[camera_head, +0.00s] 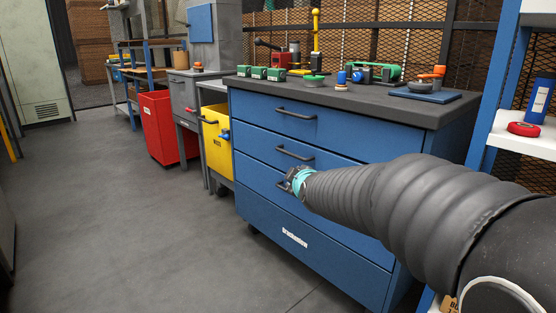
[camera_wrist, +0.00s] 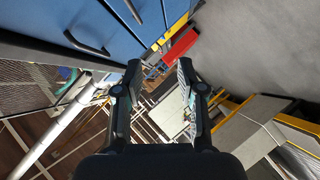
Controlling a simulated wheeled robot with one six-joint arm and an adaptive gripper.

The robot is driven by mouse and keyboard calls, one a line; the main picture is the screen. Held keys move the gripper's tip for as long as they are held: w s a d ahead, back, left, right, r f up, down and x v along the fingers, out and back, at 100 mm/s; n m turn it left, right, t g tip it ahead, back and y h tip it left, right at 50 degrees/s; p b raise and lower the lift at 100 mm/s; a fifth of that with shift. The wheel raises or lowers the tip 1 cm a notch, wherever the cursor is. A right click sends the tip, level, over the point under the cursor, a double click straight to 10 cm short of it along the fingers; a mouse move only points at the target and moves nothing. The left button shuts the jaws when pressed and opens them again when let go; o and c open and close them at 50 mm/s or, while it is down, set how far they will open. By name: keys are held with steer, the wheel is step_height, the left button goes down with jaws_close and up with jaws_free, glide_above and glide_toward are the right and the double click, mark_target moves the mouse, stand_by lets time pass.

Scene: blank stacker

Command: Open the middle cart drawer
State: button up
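The blue tool cart (camera_head: 275,215) stands in the middle of the head view, its drawers looking shut flush with its front. The top drawer's dark bar handle (camera_head: 296,114) and the middle drawer's handle (camera_head: 295,153) show clearly; a lower handle is partly hidden by my gripper. My gripper (camera_head: 292,180) is in front of the cart, below the middle handle in the picture. In the wrist view my gripper (camera_wrist: 158,68) has its two fingers apart with nothing held between them. A dark handle (camera_wrist: 86,44) on the blue front lies left of the fingers there; which drawer it belongs to I cannot tell.
The cart's dark top (camera_head: 350,98) carries several small tools and parts. A yellow bin (camera_head: 216,145) and a red bin (camera_head: 168,128) stand left of the cart. A shelf rack with a blue post (camera_head: 490,90) is at the right. The grey floor (camera_head: 110,210) at left is clear.

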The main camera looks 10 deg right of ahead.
steer(key=w+f+n+t+h+b, duration=0.1)
steer(key=w+f+n+t+b, duration=0.2)
steer(key=w, duration=0.8)
steer(key=n+t+h, duration=0.2)
steer(key=n, duration=0.2)
glide_toward(289, 153)
steer(key=shift+t, duration=0.3)
steer(key=w, duration=0.3)
steer(key=w+d, duration=0.1)
steer(key=w, duration=0.7)
steer(key=shift+d+r, duration=0.2)
jaws_close()
